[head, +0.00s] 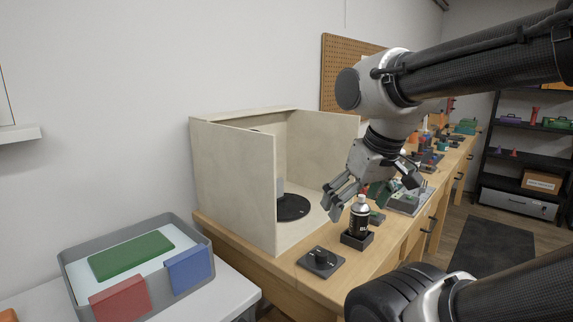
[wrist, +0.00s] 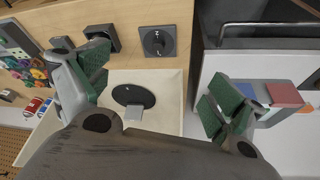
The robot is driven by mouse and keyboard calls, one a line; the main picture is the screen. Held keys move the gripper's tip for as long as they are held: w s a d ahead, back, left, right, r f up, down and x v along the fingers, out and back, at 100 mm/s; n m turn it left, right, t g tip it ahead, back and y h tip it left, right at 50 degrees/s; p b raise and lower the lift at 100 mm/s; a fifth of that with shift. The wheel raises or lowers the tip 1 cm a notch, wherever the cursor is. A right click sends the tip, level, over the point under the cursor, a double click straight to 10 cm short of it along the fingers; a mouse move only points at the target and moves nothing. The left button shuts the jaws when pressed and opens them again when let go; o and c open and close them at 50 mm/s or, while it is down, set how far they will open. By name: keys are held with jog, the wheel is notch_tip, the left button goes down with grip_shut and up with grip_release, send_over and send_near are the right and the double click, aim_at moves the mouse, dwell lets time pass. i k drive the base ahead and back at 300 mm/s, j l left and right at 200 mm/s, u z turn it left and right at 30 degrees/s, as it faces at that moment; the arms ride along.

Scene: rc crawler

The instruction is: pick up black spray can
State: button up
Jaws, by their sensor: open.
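The black spray can (head: 359,218), with a white band near its top, stands upright in a square black holder (head: 357,239) on the wooden bench. My gripper (head: 373,194) is open above the bench, and in the head view the can's top shows just below the fingers. In the wrist view my open gripper (wrist: 158,82) has its green-padded fingers wide apart with nothing between the pads. A square black item (wrist: 102,37) beside the left finger looks like the holder; I cannot clearly make out the can there.
A pale open booth (head: 233,180) with a black turntable (head: 292,207) stands behind the can. A black plate with a knob (head: 320,262) lies at the bench front. More tools crowd the bench beyond.

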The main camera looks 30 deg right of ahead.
aim_at(359, 223)
jog(key=l, duration=0.6)
jog(key=k+l+u, duration=0.15)
jog(key=l, duration=1)
jog(key=l+u, duration=0.1)
jog(key=l, duration=0.4)
jog(key=l+u, duration=0.15)
jog(key=l, duration=0.3)
jog(key=k+l+u, duration=0.1)
jog(key=l, duration=0.4)
jog(key=l+u, duration=0.1)
jog(key=l, duration=0.35)
jog(key=k+l+u, duration=0.15)
jog(key=l, duration=0.35)
jog(key=k+l+u, duration=0.1)
jog(key=l, duration=0.35)
jog(key=k+l+u, duration=0.1)
jog(key=l, duration=0.35)
jog(key=i+l+u, duration=0.1)
jog(key=l, duration=0.45)
jog(key=i+l+u, duration=0.1)
jog(key=l, duration=0.5)
jog(key=l+u, duration=0.1)
jog(key=l, duration=0.5)
jog(key=i+j, duration=0.1)
jog(key=j, duration=0.5)
jog(key=i, duration=0.05)
